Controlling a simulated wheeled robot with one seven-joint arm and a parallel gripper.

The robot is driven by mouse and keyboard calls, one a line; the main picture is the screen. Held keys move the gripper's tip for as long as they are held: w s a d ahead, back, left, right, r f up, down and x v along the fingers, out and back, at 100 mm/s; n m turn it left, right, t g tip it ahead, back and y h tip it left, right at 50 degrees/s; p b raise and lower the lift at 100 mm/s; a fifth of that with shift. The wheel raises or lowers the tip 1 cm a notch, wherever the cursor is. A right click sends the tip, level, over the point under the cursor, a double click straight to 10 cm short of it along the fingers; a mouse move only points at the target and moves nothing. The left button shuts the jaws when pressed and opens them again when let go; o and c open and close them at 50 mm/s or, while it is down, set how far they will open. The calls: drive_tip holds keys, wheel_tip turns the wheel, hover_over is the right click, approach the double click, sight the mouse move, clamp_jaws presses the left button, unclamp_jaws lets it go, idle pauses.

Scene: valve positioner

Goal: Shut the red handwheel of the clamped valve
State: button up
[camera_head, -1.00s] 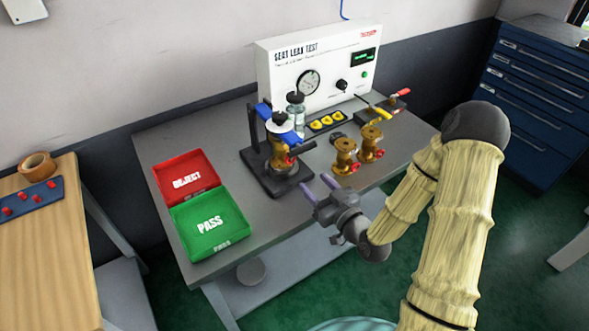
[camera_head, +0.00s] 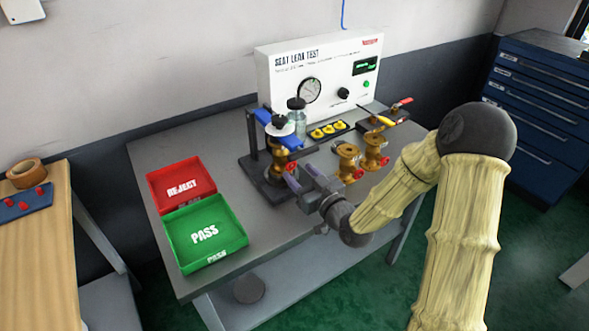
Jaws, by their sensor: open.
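The clamped valve (camera_head: 276,160) is a brass body standing upright in a dark clamp fixture (camera_head: 253,172) with blue parts above it. Its red handwheel (camera_head: 290,167) shows as a small red patch on the side toward my gripper. My gripper (camera_head: 300,180) is open, its purple-grey fingertips close in front of the valve and just below the red handwheel. The fingers overlap the valve's lower part in this view. I cannot tell whether they touch the wheel or stand around it.
Two loose brass valves (camera_head: 347,161) (camera_head: 373,152) with red handwheels stand right of the fixture. The white seat leak test box (camera_head: 285,85) is behind. A red reject tray (camera_head: 182,184) and green pass tray (camera_head: 205,233) lie left. The grey bench (camera_head: 150,148) is bare behind the trays.

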sight(292, 166)
drive_tip(key=shift+x, duration=1.75)
drive_tip(key=shift+s+a, duration=0.1)
drive_tip(key=shift+c, duration=0.4)
drive_tip(key=c, duration=0.9)
